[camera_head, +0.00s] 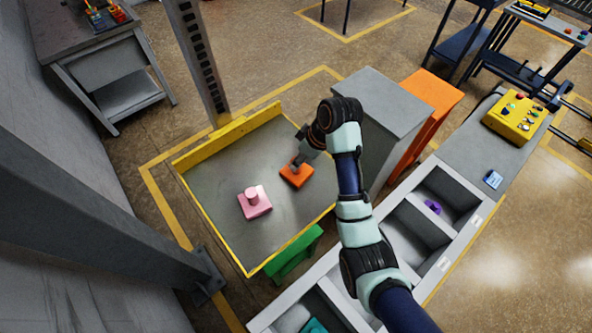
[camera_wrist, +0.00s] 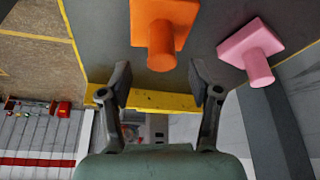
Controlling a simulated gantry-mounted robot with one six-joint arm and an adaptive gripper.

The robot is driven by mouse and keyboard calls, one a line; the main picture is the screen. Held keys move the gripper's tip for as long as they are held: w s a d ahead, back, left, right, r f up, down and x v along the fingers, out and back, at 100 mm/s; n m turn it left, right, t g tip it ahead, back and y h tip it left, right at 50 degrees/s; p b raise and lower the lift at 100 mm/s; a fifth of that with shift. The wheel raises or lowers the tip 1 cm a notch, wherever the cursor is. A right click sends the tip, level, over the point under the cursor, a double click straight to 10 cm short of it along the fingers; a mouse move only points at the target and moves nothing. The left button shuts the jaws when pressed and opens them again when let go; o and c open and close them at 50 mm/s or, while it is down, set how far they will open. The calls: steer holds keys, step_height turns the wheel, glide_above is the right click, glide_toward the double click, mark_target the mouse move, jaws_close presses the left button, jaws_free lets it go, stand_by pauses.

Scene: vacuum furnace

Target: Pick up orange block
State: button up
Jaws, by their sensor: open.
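The orange block (camera_head: 299,178) lies on the grey table top (camera_head: 225,168), right of the pink block. In the wrist view it is a square base with a round peg (camera_wrist: 161,45). My gripper (camera_head: 302,158) is at the orange block and partly hides it. In the wrist view my gripper (camera_wrist: 161,76) is open and empty. Its fingertips are spread to either side of the peg's line, and the peg's end appears just beyond them. I cannot tell whether they touch the block.
The pink block (camera_head: 256,206), also with a peg, stands close by on the same table and shows in the wrist view (camera_wrist: 250,48). A yellow rim (camera_head: 240,127) edges the table. A grey cabinet (camera_head: 384,100) and an open compartment bin (camera_head: 447,190) stand to the right.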

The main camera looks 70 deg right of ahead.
mark_target(297, 178)
steer(key=x, duration=0.3)
steer(key=shift+a+f, duration=0.1)
steer(key=shift+f, duration=0.1)
jaws_close()
steer(key=shift+r, duration=0.1)
